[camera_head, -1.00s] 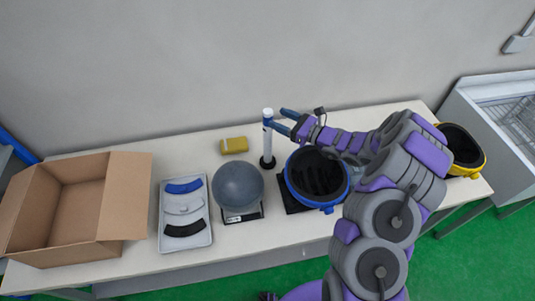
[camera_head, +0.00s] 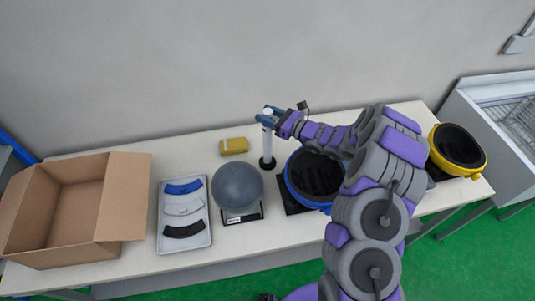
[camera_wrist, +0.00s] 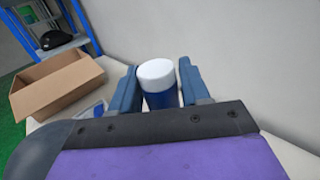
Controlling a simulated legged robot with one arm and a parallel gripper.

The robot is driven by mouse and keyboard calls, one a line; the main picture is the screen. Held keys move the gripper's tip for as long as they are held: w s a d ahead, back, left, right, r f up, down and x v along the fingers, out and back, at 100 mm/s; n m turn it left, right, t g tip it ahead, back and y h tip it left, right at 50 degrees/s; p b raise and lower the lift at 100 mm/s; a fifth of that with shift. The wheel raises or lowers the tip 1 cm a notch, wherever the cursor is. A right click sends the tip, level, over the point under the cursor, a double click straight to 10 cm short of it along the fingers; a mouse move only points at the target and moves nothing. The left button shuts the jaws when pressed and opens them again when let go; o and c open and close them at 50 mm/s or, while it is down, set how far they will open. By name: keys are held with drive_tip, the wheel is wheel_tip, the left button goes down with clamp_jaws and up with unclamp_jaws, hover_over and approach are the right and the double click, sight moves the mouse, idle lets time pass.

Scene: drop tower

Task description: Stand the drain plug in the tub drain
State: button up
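The drain plug appears to be the tall white tube with a blue band near its top (camera_head: 268,148), standing upright on a small black base on the table. Its white cap and blue band show between the fingers in the wrist view (camera_wrist: 157,72). My gripper (camera_head: 269,114) is at the tube's upper end, with one blue finger on each side. The fingers look open around it; whether either touches it is hard to tell. A metal tub (camera_head: 478,112) with a wire rack inside stands at the right, beyond the table end. Its drain is not visible.
A blue-rimmed black bowl (camera_head: 292,186) sits under my arm, and a yellow-rimmed one (camera_head: 482,160) is at the right end. A grey ball (camera_head: 237,184), yellow block (camera_head: 233,145), grey tray (camera_head: 204,236) and open cardboard box (camera_head: 118,197) are leftward. A wall is close behind.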

clamp_jaws()
drive_tip(key=shift+r, duration=0.1)
idle(0.5)
